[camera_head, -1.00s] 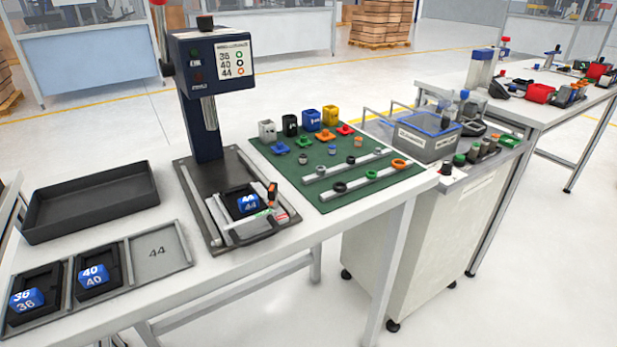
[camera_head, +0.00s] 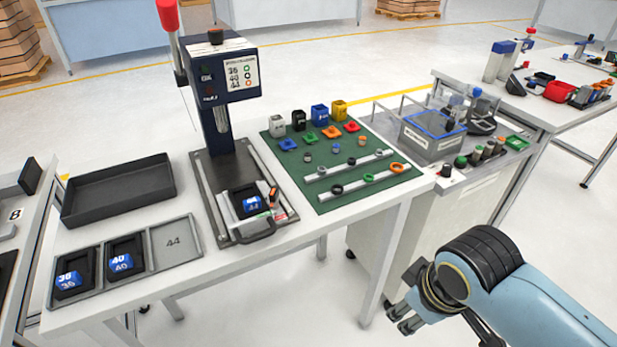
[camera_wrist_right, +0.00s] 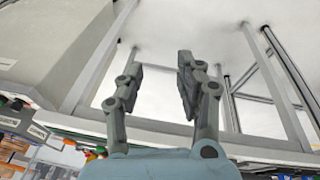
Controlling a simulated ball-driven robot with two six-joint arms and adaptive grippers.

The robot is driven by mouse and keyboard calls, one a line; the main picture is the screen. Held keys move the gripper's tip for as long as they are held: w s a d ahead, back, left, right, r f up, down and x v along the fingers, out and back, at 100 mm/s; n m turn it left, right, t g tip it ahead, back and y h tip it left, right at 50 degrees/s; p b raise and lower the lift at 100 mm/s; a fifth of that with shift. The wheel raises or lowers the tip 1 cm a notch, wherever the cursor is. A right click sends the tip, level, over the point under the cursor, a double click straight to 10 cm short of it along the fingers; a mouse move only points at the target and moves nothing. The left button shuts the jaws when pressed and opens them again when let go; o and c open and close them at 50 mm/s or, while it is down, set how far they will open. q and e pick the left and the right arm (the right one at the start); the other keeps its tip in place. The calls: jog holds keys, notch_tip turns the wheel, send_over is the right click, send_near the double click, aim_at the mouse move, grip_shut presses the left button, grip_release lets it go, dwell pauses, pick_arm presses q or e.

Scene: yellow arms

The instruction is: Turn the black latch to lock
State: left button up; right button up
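The press (camera_head: 222,105) stands on the table with a clamp fixture on its dark base plate (camera_head: 208,205). A blue block marked 44 (camera_head: 252,204) sits in a black holder in the fixture. A small black-and-orange lever (camera_head: 273,197) stands at the fixture's right side, and a black curved handle (camera_head: 257,234) lies at its front. I cannot tell which of these is the latch. My right gripper (camera_head: 397,318) is in front of the table at lower right, well away from the fixture. In the right wrist view it (camera_wrist_right: 158,82) is open and empty. My left gripper is not in view.
A black tray (camera_head: 118,190) and a grey tray (camera_head: 190,262) with blocks 36 and 40 lie left of the press. A green mat (camera_head: 290,165) with coloured parts lies to its right. A grey cabinet (camera_head: 408,225) stands beside the table.

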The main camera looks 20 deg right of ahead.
jog(key=w+a+r+n+p, duration=0.1)
jog(key=w+r+n, duration=0.25)
jog(key=r, duration=0.35)
notch_tip(320, 180, up, 12)
jog(key=n+g+y+p, duration=0.1)
jog(key=n+g+p, duration=0.15)
jog(key=n, duration=2.05)
send_over(274, 190)
notch_tip(274, 190, down, 11)
jog(key=shift+r+b, duration=0.1)
jog(key=shift+b, duration=0.6)
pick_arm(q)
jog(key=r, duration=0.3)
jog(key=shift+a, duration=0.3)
pick_arm(e)
grip_shut()
